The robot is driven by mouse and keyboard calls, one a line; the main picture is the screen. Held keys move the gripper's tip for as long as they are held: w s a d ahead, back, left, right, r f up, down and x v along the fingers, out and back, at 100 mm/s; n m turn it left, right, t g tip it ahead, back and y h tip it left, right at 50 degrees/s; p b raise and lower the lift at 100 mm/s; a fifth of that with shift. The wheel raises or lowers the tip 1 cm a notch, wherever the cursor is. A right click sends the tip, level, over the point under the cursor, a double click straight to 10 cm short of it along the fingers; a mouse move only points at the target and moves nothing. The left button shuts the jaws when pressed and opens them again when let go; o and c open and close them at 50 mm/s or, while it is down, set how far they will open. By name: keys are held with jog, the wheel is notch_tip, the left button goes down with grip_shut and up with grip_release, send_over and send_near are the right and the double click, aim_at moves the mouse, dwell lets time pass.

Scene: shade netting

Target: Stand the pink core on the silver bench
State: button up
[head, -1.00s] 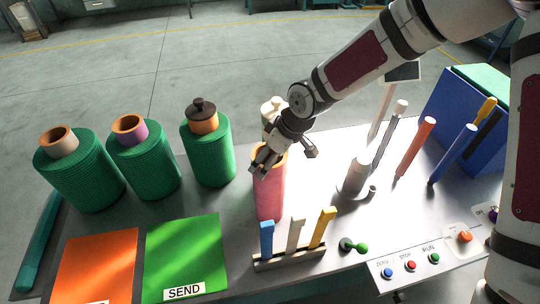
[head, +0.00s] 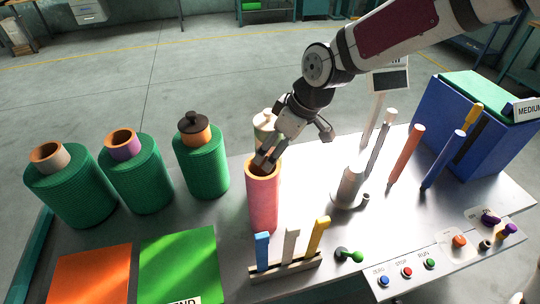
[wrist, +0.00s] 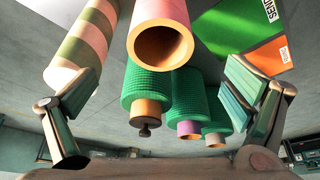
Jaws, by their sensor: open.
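The pink core (head: 263,200), a tall tube with an orange rim, stands upright on the silver bench (head: 330,225), behind the small tool rack. My gripper (head: 264,160) is just above and behind the core's top rim in the head view. In the wrist view the core (wrist: 160,12) shows its open end at upper middle, beyond the spread fingers of my gripper (wrist: 162,92). The fingers are wide apart with nothing between their pads. The core's foot is partly hidden behind the rack in the head view.
Several green netting rolls (head: 140,180) stand at left. A rack (head: 286,266) with blue, white and yellow pieces stands in front. A grey post (head: 348,186), rods and a blue box (head: 475,125) are at right. A cream-topped piece (head: 265,122) stands behind the gripper.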

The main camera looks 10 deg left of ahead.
jog(key=shift+v, duration=0.85)
jog(key=s+d+r+m+t+h, duration=0.1)
jog(key=s+d+r+m+h, duration=0.3)
jog(key=d, duration=0.5)
jog(key=s+d+r+m+t+h, duration=0.1)
jog(key=s+d+r+m, duration=0.2)
jog(key=d+r, duration=0.4)
jog(key=s+d+r+m+t, duration=0.1)
jog(key=s+d+r+m, duration=0.1)
jog(key=s+d, duration=0.3)
jog(key=s+d+r+m+t, duration=0.1)
jog(key=s+d+r+m, duration=0.2)
jog(key=s+d+m, duration=0.2)
jog(key=s, duration=0.3)
jog(key=shift+s+y, duration=0.2)
jog(key=shift+y, duration=0.1)
jog(key=shift+r, duration=0.1)
